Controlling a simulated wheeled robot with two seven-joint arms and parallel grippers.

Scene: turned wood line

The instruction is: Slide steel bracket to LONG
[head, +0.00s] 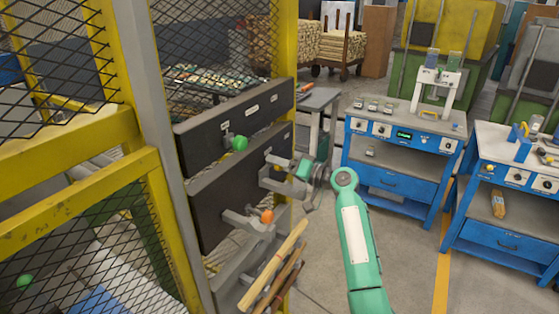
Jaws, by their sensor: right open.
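A dark board (205,203) is mounted on the grey post at centre left, with a second dark panel (185,146) above it. A grey steel bracket (236,219) with an orange knob (267,216) sticks out from the lower part of the board. I cannot read a LONG mark; the small white labels (252,109) on the upper panel are too small. My right gripper (267,171) is open and empty, its fingers pointing left at the board, above and apart from the orange knob. My left gripper is out of view.
A green knob (240,143) juts out from the panels, left of and above my right gripper. Wooden sticks (275,263) poke out below the bracket. Yellow mesh fencing (70,160) stands at left. Blue workbenches (405,150) stand at right, with open floor before them.

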